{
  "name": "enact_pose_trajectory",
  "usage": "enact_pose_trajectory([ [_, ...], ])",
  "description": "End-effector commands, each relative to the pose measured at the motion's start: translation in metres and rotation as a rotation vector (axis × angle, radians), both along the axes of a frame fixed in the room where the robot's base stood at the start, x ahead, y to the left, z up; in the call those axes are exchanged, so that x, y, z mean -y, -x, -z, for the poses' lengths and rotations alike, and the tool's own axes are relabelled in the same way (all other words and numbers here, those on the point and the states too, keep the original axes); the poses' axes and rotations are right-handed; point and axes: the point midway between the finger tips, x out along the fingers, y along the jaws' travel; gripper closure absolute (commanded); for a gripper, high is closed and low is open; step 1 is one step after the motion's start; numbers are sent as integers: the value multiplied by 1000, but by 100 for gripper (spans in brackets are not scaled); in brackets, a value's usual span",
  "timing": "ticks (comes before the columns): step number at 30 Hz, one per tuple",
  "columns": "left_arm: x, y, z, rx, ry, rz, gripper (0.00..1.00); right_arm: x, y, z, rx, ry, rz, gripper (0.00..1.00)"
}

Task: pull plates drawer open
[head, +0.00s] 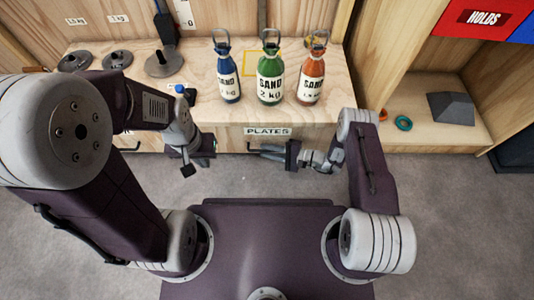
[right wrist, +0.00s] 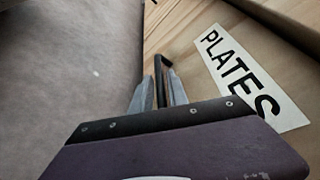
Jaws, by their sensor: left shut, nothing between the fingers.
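The plates drawer (head: 228,138) is in the wooden bench front, marked by a white PLATES label (head: 268,131). It looks flush with the bench. Its dark bar handle (right wrist: 162,66) runs between the fingers of my right gripper (right wrist: 160,88) in the right wrist view. I cannot tell whether the fingers press on it. In the head view my right gripper (head: 262,151) reaches in from the right, just below the label, and hides part of the handle. My left gripper (head: 208,153) is shut and empty, left of the handle, in front of the bench.
Blue (head: 228,80), green (head: 270,82) and orange (head: 311,82) sand bottles stand on the bench top (head: 200,115). Dark weight discs (head: 163,63) lie at its left. A lower shelf at right holds a grey block (head: 451,107) and a teal ring (head: 403,123). Carpet (head: 250,180) lies clear before the bench.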

Motion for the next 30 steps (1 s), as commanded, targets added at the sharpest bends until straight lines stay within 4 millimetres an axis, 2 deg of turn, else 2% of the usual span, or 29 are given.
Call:
enact_pose_trajectory([
  [8, 0, 0, 1, 0, 0, 0, 100, -3, -1, 0, -1, 0, 0, 80],
  [10, 0, 0, 1, 0, 0, 0, 100, -3, -1, 0, -1, 0, 0, 97],
  [11, 0, 0, 1, 0, 0, 0, 100, -3, -1, 0, -1, 0, 0, 100],
  [30, 0, 0, 1, 0, 0, 0, 100, -3, -1, 0, -1, 0, -1, 100],
])
